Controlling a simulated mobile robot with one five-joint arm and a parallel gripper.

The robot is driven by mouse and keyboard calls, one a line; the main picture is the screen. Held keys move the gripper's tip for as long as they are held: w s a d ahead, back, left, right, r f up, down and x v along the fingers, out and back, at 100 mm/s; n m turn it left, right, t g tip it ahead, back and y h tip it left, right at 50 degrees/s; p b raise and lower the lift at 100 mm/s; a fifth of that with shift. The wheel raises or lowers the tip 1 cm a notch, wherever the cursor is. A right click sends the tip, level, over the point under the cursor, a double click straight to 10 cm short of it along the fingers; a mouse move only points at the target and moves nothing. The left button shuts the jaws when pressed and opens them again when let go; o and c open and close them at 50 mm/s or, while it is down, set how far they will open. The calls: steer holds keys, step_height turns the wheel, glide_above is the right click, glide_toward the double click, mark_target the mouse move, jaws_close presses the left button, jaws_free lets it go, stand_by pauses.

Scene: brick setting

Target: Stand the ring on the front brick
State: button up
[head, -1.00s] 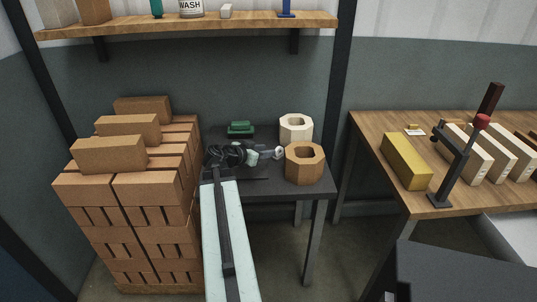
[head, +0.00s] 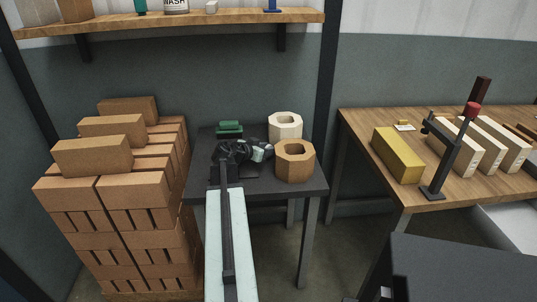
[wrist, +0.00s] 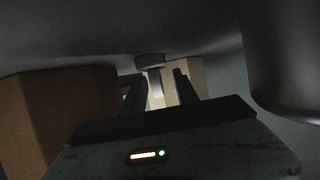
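Two eight-sided rings stand on the small dark table: a brown ring (head: 294,168) in front and a cream ring (head: 285,120) behind it. I cannot tell from the frames which one the task means. The front brick (head: 92,157) is the nearest of three loose bricks on top of the stack at left. My gripper (head: 265,153) is low over the table, left of the brown ring and in front of the cream one. In the wrist view my gripper (wrist: 160,92) has its dark fingers apart, with a pale surface beyond them. A brown face (wrist: 55,115) fills the left there.
Behind the front brick lie a middle brick (head: 112,128) and a back brick (head: 128,108). A green object (head: 230,129) sits at the dark table's (head: 312,187) back left. A wooden bench (head: 425,202) at right holds a yellow block (head: 398,155) and a clamp-like stand (head: 447,160).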

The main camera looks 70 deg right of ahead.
jaws_close()
steer(key=shift+r, duration=0.1)
step_height(320, 180, up, 23)
steer(key=p, duration=2.3)
steer(key=shift+r+p, duration=0.2)
steer(key=shift+p, duration=0.1)
